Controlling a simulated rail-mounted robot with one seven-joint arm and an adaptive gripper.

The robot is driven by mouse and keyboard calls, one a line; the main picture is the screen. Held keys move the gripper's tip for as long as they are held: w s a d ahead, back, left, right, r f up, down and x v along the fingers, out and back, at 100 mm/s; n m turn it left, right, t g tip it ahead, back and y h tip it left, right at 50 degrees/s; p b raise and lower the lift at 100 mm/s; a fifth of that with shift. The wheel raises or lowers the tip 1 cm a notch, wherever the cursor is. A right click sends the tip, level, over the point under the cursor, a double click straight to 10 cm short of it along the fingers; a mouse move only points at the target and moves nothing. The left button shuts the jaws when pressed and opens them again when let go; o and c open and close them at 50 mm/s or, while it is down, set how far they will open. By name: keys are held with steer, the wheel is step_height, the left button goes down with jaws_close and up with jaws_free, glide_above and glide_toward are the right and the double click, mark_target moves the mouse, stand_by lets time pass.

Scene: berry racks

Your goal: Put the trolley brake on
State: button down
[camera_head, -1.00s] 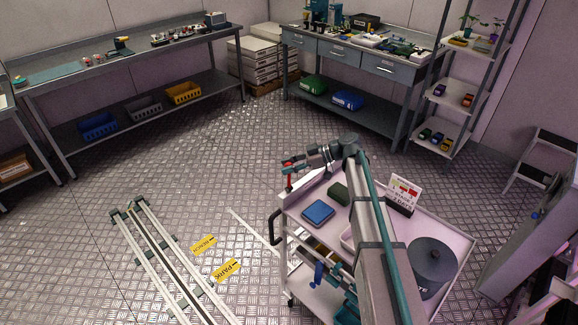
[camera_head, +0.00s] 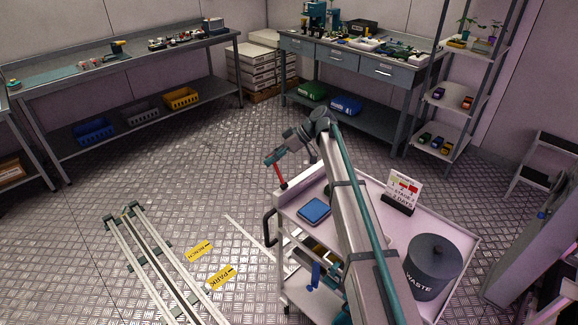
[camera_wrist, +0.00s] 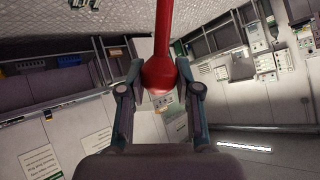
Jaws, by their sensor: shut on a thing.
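The trolley (camera_head: 447,222) stands at the lower right with a pale top. A red brake lever (camera_head: 279,174) rises at its far left corner and leans left, away from the trolley top. My gripper (camera_head: 271,162) is at the lever's upper end. In the wrist view the fingers of my gripper (camera_wrist: 159,80) are shut on the round red knob of the lever (camera_wrist: 162,30), and the red shaft runs up out of the picture. The lever's pivot is too small to make out.
On the trolley are a blue box (camera_head: 314,211), a sign (camera_head: 402,190) and a dark waste bin (camera_head: 432,268). My arm crosses over the trolley and hides part of it. The middle floor is clear.

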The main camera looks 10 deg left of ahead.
steer(key=w+a+f+h+b, duration=0.1)
steer(key=w+a+f+b, duration=0.1)
steer(key=f+b, duration=0.4)
steer(key=shift+w+a+f+m+g, duration=0.3)
steer(key=shift+w+a+f, duration=0.1)
steer(key=shift+a, duration=0.35)
steer(key=c, duration=0.8)
jaws_free()
steer(key=shift+o, duration=0.2)
steer(key=v, duration=1.2)
